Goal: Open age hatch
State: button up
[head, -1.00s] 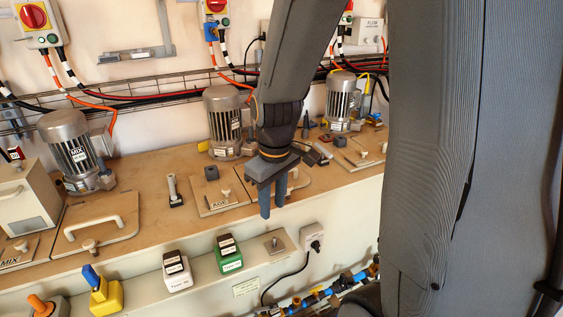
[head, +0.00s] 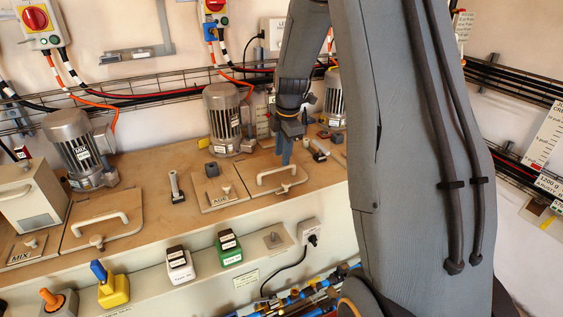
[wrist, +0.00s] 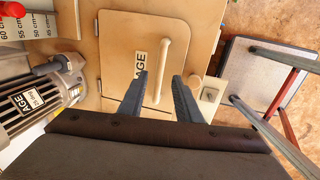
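The age hatch (head: 270,192) is a flat tan panel with a pale bar handle (head: 277,171) on the bench top, shut flat. In the wrist view the hatch (wrist: 118,38) lies below my gripper, with an AGE label (wrist: 139,65) beside the handle (wrist: 165,68). A small pale knob (wrist: 194,81) is at its edge. My gripper (head: 285,160) points down at the handle. In the wrist view its two fingers (wrist: 160,78) are apart, with the handle showing between them. I cannot tell whether the fingertips reach down around the handle or sit just above it.
Motors (head: 224,118) stand along the back of the bench, one with an AGE label (wrist: 28,100). The mix hatch (head: 103,220) is at the left. Green (head: 229,249) and white (head: 179,265) switch boxes are on the front ledge. A grey stool (wrist: 262,75) shows in the wrist view.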

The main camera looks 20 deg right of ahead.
aim_at(281, 168)
jog(key=shift+w+f+p, duration=0.25)
jog(key=shift+f+p, duration=0.05)
jog(key=shift+f, duration=0.9)
jog(key=shift+w+f+p, duration=0.25)
jog(key=shift+f, duration=0.9)
grip_shut()
